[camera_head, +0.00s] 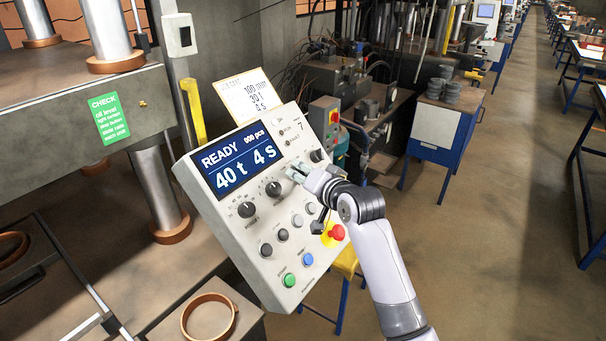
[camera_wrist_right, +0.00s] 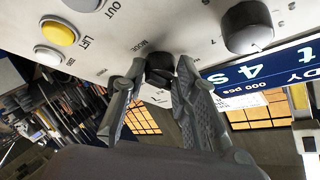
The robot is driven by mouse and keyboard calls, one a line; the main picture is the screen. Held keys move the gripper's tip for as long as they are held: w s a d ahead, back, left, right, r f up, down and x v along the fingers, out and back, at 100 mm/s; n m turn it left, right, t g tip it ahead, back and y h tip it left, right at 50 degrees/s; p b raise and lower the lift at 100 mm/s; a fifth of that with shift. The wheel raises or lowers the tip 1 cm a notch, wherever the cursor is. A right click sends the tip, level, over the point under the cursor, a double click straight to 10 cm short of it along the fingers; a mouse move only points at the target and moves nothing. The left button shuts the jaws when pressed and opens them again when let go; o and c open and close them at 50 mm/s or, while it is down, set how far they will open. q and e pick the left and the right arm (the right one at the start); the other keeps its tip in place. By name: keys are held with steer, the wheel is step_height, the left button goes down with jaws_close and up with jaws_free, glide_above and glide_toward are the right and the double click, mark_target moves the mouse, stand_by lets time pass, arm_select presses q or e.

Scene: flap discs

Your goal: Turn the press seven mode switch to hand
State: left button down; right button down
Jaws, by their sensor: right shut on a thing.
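The mode switch (camera_wrist_right: 160,64) is a small black knob on the panel face, with the word MODE beside it. In the right wrist view it sits between the two fingers of my right gripper (camera_wrist_right: 160,78), which are closed on its sides. In the head view my right gripper (camera_head: 302,172) reaches the upper right part of the grey control panel (camera_head: 218,228), and its fingers cover the switch there. The knob's pointer and the position labels are hidden, so its setting cannot be told. The panel is marked 7, and its display (camera_head: 238,160) reads READY, 40 t, 4 s.
A larger black knob (camera_wrist_right: 246,28) and a yellow LIFT button (camera_wrist_right: 60,33) are close to the switch. A red emergency stop (camera_head: 337,232) lies below my right wrist. The press frame (camera_head: 75,95) stands at the left. The aisle floor (camera_head: 500,200) at the right is clear.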

steer(key=shift+d+f+n+y+b, duration=0.15)
steer(key=shift+f+n+y+b, duration=0.2)
steer(key=shift+n+b, duration=0.35)
steer(key=n+y+b, duration=0.1)
steer(key=n+b, duration=0.2)
steer(key=b, duration=0.1)
steer(key=n+g+y+b, duration=0.1)
steer(key=n+y+b, duration=0.1)
steer(key=b, duration=0.2)
steer(key=n+g+y+b, duration=0.1)
steer(key=n+b, duration=0.2)
steer(key=b, duration=0.2)
steer(key=shift+w+d+f+n+y, duration=0.15)
steer(key=shift+w+d+n+y, duration=0.1)
steer(key=shift+w+d+n, duration=0.05)
steer(key=shift+r+n+g+y+b, duration=0.25)
steer(key=shift+n+g+y+b, duration=0.05)
steer(key=shift+n+b, duration=0.4)
steer(key=c, duration=1.3)
jaws_free()
